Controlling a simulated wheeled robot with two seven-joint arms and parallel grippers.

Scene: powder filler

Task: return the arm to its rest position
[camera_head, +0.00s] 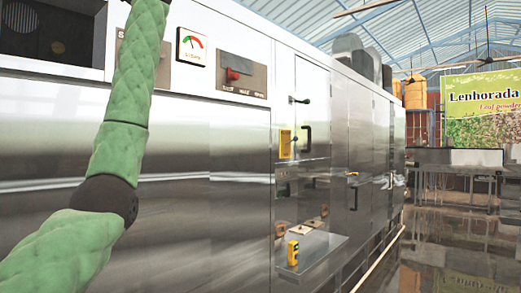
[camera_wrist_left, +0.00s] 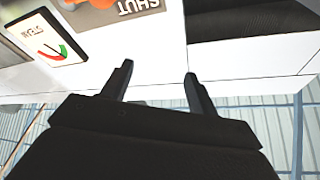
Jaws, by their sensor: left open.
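My left gripper (camera_wrist_left: 159,70) is open and empty in the left wrist view, its two dark fingers apart in front of a white panel. In the head view my green-sleeved left arm rises from the lower left past the top edge, so its gripper is out of that frame. My right arm and gripper are in neither view.
A large steel machine (camera_head: 210,140) fills the left and middle. Its panel has a gauge (camera_head: 191,46) and a red knob (camera_head: 232,75); the gauge also shows in the wrist view (camera_wrist_left: 47,37). A small shelf (camera_head: 318,246) juts out low. Open floor (camera_head: 440,240) lies right.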

